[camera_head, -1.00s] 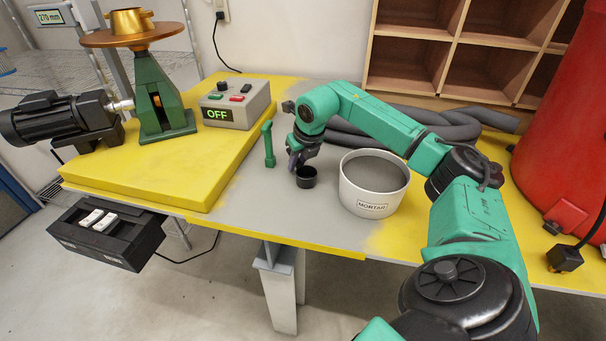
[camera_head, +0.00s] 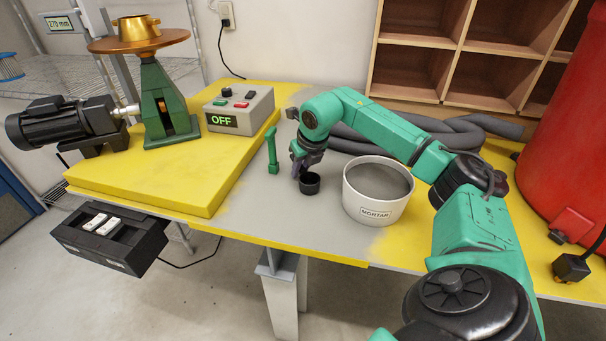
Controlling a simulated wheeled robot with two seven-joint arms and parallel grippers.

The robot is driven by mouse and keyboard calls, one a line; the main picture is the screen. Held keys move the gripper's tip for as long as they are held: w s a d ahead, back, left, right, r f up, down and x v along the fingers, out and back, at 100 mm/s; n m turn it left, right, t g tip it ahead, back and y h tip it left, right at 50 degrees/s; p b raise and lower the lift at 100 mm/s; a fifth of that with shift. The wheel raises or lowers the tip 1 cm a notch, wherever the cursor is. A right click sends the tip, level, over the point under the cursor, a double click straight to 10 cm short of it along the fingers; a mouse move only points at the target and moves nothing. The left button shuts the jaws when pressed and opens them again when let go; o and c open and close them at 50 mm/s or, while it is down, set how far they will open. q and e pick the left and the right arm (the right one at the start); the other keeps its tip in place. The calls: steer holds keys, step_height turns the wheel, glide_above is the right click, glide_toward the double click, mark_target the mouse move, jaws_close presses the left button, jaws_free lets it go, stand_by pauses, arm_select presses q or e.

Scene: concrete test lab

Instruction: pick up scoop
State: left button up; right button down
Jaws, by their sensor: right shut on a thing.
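The scoop (camera_head: 310,185) is a small black cup at the middle of the grey table, left of the mortar bucket. My right gripper (camera_head: 300,170) points down at its upper left side and is shut on it. The fingers are dark and small, so the exact hold is hard to make out. I cannot tell whether the scoop touches the table. My left gripper is not in view.
The white mortar bucket (camera_head: 369,213), holding grey material, stands close right of the scoop. A green upright tool (camera_head: 272,152) stands close left. Grey hoses (camera_head: 460,136) lie behind. A yellow platform (camera_head: 170,180) with a control box (camera_head: 238,110) is at left.

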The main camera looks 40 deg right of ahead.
step_height(320, 180, up, 20)
steer(key=p, duration=0.2)
steer(key=c, duration=1.4)
jaws_free()
jaws_close()
